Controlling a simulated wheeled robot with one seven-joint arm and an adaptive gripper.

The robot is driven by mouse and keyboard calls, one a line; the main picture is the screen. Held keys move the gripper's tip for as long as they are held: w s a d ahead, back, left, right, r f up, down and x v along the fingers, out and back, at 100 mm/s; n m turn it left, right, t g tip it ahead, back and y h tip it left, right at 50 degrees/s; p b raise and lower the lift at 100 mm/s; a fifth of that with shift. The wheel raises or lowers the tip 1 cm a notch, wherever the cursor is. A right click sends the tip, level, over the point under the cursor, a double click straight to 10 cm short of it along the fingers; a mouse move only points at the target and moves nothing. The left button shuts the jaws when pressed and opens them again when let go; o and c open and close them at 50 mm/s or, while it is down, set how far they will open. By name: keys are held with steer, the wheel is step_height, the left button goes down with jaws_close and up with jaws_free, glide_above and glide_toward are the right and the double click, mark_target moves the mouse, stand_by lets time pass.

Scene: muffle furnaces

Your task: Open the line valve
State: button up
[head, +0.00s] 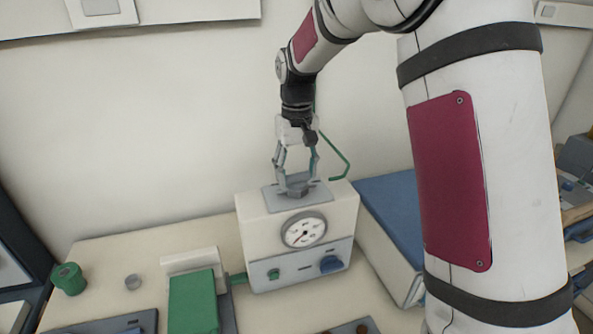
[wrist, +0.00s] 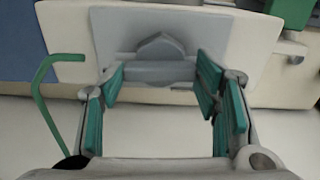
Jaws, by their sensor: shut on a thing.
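A cream box (head: 255,217) with a round dial gauge (head: 304,230) stands on the bench. On its top is a grey plate (head: 270,201) carrying a grey valve handle (head: 297,189). In the wrist view the handle (wrist: 160,70) shows as a bar with a pointed hump, in front of the plate (wrist: 215,35). My gripper (head: 297,182) points down from above, its teal-padded fingers on either side of the handle. In the wrist view my gripper (wrist: 162,80) is shut on the bar. The gauge needle points to the lower left. The fingertips partly hide the handle.
A green bent tube (head: 347,165) rises behind the box, close to my gripper. A blue-topped case (head: 390,210) stands right; a green block (head: 193,302) and green cap (head: 69,278) lie left.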

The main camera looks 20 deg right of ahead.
mark_target(297, 174)
steer(key=shift+m, duration=0.4)
steer(key=o, duration=1.1)
steer(key=shift+o, duration=0.2)
steer(key=shift+r, duration=0.1)
step_height(297, 174, up, 12)
stand_by(0.3)
